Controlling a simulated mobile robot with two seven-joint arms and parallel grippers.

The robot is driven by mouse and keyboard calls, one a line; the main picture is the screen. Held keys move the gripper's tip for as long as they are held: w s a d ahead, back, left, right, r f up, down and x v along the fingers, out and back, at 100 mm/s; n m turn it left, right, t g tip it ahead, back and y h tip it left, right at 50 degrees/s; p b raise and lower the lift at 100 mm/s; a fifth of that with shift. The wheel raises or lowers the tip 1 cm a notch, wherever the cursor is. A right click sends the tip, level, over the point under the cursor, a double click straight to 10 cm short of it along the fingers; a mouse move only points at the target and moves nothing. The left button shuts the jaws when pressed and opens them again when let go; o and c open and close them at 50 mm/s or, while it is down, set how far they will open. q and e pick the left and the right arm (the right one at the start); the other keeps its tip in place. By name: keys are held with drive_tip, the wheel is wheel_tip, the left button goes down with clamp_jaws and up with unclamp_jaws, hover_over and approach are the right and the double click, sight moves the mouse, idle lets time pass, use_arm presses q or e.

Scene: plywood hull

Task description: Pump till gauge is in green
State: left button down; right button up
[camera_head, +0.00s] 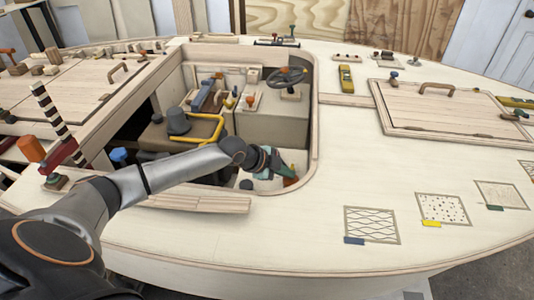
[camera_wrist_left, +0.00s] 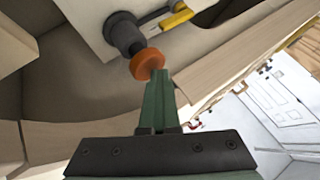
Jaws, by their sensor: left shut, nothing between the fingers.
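My left gripper (camera_head: 284,170) reaches down into the front right corner of the cockpit opening in the head view. Its green fingers are together and empty; they also show in the left wrist view (camera_wrist_left: 160,76). An orange knob (camera_wrist_left: 147,64) on a dark grey cylinder (camera_wrist_left: 124,35), which looks like the pump, is right at the fingertips. I cannot tell whether they touch. In the head view a bit of orange (camera_head: 291,181) shows beside the fingers, mostly hidden. I cannot make out a gauge in either view. My right gripper is not in view.
The cockpit rim (camera_head: 314,130) stands close to the right of my left gripper. A yellow-handled part (camera_wrist_left: 177,16) is beside the cylinder. A steering wheel (camera_head: 288,75) and a yellow rail (camera_head: 212,128) are farther inside. A hatch (camera_head: 440,110) lies on the right deck.

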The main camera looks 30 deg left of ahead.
use_arm(q)
drive_tip(key=shift+r+p, duration=1.6)
drive_tip(key=shift+p, duration=0.05)
drive_tip(key=shift+r, duration=0.15)
drive_tip(key=shift+r, duration=0.1)
wheel_tip(320, 180, up, 6)
drive_tip(key=p, duration=0.5)
drive_tip(key=shift+p, duration=0.4)
